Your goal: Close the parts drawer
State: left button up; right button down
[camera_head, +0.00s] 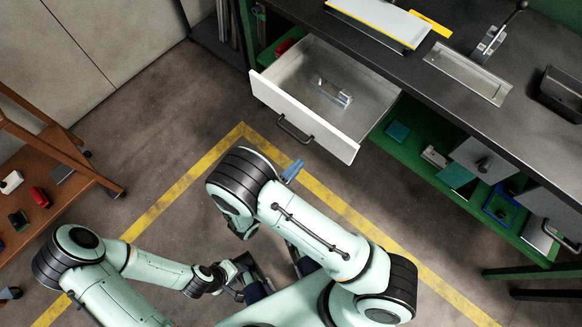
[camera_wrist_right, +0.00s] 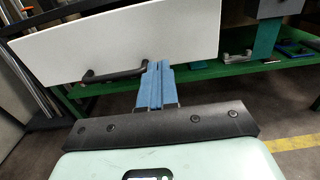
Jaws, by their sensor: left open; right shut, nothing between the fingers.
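The parts drawer (camera_head: 305,117) is pulled out from under the workbench, with a white front and a dark bar handle (camera_head: 293,131). A small metallic part (camera_head: 333,93) lies inside it. In the right wrist view the drawer front (camera_wrist_right: 120,45) fills the upper area, with its handle (camera_wrist_right: 114,74) left of my fingers. My right gripper (camera_head: 293,170) has blue fingers (camera_wrist_right: 158,68), shut and empty, pointing at the front's lower edge right of the handle. I cannot tell whether they touch it. My left gripper (camera_head: 245,286) is open, low near my body, away from the drawer.
The dark workbench top (camera_head: 400,75) carries a tray (camera_head: 468,77), a lever device and a black bin (camera_head: 563,94). A green lower shelf (camera_head: 415,153) holds assorted parts. A brown rack (camera_head: 50,165) stands at left. Yellow-marked floor (camera_head: 180,187) before the drawer is clear.

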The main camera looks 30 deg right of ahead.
aim_at(324, 138)
pick_arm(q)
jog(key=shift+f, duration=0.1)
pick_arm(e)
jog(key=x, duration=0.9)
jog(key=shift+d, duration=0.2)
jog(key=shift+d, duration=0.1)
jog(key=p+x, duration=0.1)
jog(key=x, duration=2.4)
pick_arm(q)
jog(key=shift+w+d+r, duration=0.15)
jog(key=shift+d+r, duration=0.05)
jog(key=shift+d, duration=0.3)
jog(key=shift+w+d+r, duration=0.1)
jog(key=shift+d+r, duration=0.1)
jog(key=shift+d, duration=0.3)
